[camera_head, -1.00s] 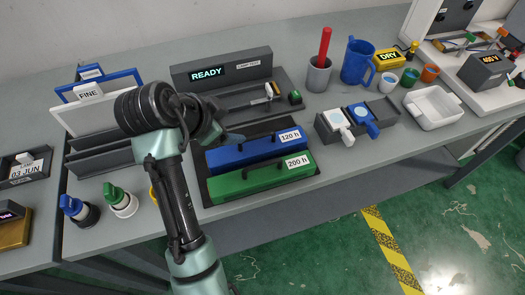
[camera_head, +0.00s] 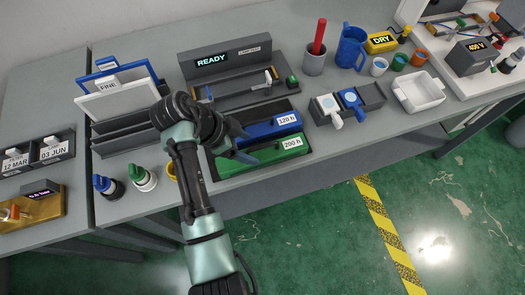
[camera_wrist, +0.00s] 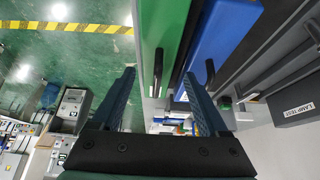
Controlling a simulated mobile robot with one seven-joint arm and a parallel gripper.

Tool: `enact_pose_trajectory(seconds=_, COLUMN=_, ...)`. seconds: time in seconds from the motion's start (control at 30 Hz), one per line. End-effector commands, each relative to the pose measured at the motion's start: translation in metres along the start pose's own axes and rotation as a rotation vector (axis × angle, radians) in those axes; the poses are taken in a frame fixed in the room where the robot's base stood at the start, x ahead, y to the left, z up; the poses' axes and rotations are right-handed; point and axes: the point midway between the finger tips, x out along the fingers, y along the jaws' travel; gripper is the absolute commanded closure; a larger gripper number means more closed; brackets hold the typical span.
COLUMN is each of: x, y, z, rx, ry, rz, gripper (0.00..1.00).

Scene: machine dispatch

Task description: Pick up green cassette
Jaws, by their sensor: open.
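The green cassette (camera_head: 270,160) with the "200 h" label lies in a dark tray on the bench, in front of the blue cassette (camera_head: 262,130) labelled "120 h". In the head view my gripper (camera_head: 246,148) is over the left part of the cassettes and hides some of the green one. In the wrist view my gripper (camera_wrist: 158,75) is open and empty. The green cassette (camera_wrist: 168,28) shows beyond the fingers, and its dark handle (camera_wrist: 158,72) appears between the fingertips. I cannot tell the height gap. The blue cassette (camera_wrist: 217,32) lies to its right.
The READY panel (camera_head: 225,65) stands behind the cassettes. A dark holder with white and blue parts (camera_head: 348,103) is to the right, beside a white tray (camera_head: 418,95). Green and blue knobs (camera_head: 125,182) and upright frames (camera_head: 118,103) stand left of my arm.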

Motion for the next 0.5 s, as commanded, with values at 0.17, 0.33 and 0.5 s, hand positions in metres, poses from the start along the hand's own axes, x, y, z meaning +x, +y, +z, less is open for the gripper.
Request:
enact_pose_trajectory(seconds=0.17, x=0.012, y=0.002, z=-0.003, rx=0.001, ry=0.000, rz=0.004, gripper=0.22)
enact_pose_trajectory(seconds=0.33, x=0.037, y=0.004, z=-0.006, rx=-0.001, ry=-0.001, rz=0.003, gripper=0.22)
enact_pose_trajectory(seconds=0.5, x=0.054, y=0.003, z=-0.005, rx=0.001, ry=-0.001, rz=0.000, gripper=0.22)
